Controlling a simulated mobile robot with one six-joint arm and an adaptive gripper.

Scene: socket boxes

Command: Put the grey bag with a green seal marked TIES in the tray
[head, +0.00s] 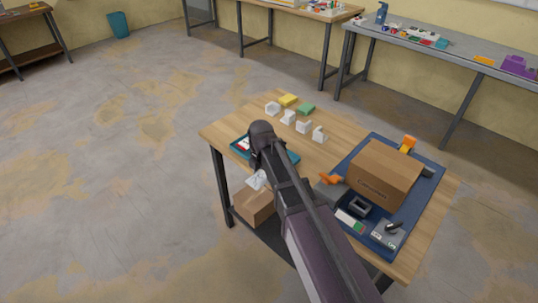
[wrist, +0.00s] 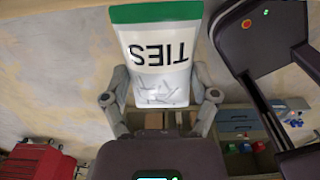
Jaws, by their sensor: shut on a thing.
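The pale grey bag (wrist: 160,75) with a green seal and the word TIES fills the top middle of the wrist view, its lettering upside down. My gripper (wrist: 162,98) is shut on it, one finger at each side. In the head view, part of the bag (head: 257,180) shows below my wrist, in front of the wooden table's left part. My arm hides most of my gripper there. The teal tray (head: 293,157) lies on the table behind my wrist, partly hidden. Something white and red shows at its left end.
White blocks (head: 303,126), a yellow block (head: 288,100) and a green one (head: 306,109) stand behind the tray. A blue mat (head: 412,225) on the right holds a cardboard box (head: 384,174) and several tools. Another carton (head: 254,206) sits below the tabletop.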

